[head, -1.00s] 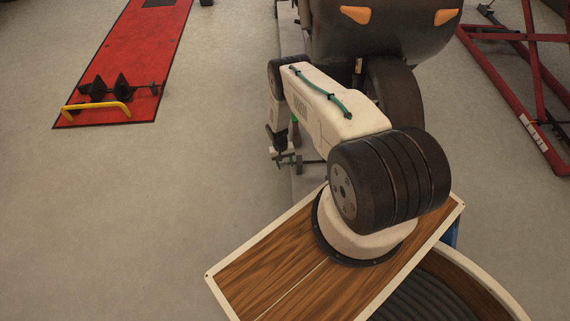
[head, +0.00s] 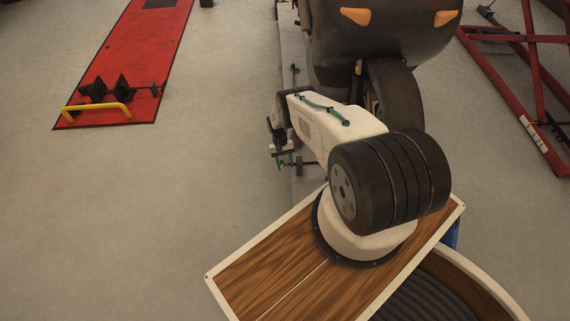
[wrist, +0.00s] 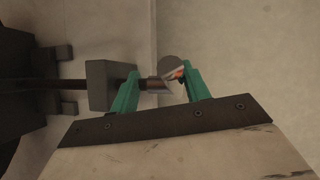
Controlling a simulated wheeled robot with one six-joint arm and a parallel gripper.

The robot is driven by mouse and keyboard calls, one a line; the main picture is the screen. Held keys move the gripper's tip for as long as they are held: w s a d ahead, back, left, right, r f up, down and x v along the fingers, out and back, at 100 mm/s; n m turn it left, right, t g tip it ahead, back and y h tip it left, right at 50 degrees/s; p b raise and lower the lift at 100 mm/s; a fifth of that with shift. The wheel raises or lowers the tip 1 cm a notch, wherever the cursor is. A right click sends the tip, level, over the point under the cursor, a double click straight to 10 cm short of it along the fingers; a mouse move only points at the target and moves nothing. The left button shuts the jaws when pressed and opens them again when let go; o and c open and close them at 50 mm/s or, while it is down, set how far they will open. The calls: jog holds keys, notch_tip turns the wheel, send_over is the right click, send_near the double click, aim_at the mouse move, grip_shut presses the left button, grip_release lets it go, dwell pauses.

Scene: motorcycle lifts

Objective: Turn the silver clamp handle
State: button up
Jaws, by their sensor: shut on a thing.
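The silver clamp handle (wrist: 172,70) shows in the wrist view as a short grey piece with a rounded end and an orange patch, between my teal fingers. My gripper (wrist: 162,88) is shut on it, with one finger on each side. A dark grey block (wrist: 108,85) sits just left of the left finger, on a dark rod (wrist: 40,84) running left. In the head view my gripper (head: 285,163) is low beside the left edge of the motorcycle lift. The handle is too small to make out there.
The motorcycle (head: 380,40) stands at the top middle, its wheel (head: 392,95) right of my arm. A red lift (head: 130,60) with a yellow bar (head: 97,108) lies at the left. A red frame (head: 510,100) stands at the right. Grey floor between is clear.

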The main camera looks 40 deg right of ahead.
jog(key=shift+w, duration=0.1)
jog(key=o, duration=1)
jog(key=shift+a, duration=0.1)
jog(key=shift+c, duration=0.2)
jog(key=v, duration=0.7)
jog(key=shift+w+r, duration=0.15)
jog(key=shift+r, duration=0.2)
